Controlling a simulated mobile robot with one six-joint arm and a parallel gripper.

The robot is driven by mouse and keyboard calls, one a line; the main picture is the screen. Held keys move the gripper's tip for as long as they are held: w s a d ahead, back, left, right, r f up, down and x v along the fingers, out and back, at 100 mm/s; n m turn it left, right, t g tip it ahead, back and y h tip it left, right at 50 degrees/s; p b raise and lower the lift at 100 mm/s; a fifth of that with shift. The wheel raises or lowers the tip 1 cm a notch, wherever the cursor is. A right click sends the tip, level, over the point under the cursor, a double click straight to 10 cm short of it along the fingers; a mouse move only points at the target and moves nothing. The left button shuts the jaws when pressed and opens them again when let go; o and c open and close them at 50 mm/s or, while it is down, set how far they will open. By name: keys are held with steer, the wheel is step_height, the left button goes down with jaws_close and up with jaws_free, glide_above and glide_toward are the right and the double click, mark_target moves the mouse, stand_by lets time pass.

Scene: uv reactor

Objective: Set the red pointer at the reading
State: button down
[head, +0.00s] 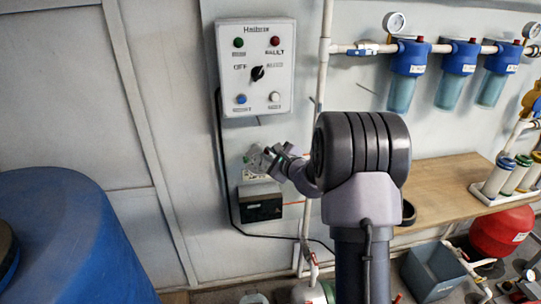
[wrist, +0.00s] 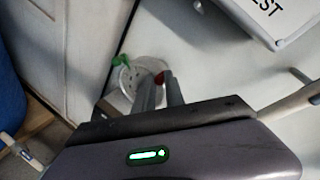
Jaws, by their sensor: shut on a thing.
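A round, pale dial (wrist: 124,82) is on the wall beyond my fingers in the wrist view, partly hidden by them. A green part (wrist: 121,60) is at its upper left edge. The red pointer (wrist: 159,77) shows as a small red bit between my fingertips. My gripper (wrist: 160,84) is shut on it. In the head view my gripper (head: 264,158) is at the wall below the control box, and the dial there is mostly hidden. I cannot read the scale or the pointer's angle.
A white control box (head: 256,95) with lamps and a black knob hangs above my gripper. A black box (head: 260,202) is below it, with a dark cable to the left. A vertical white pipe (head: 325,40) runs to the right. A blue barrel (head: 70,235) stands at left.

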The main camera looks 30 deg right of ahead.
steer(key=shift+f, duration=0.1)
steer(key=c, duration=1.4)
jaws_free()
steer(key=shift+c, duration=0.2)
steer(key=p+v, duration=0.3)
steer(key=v, duration=1.4)
steer(key=shift+s, duration=0.2)
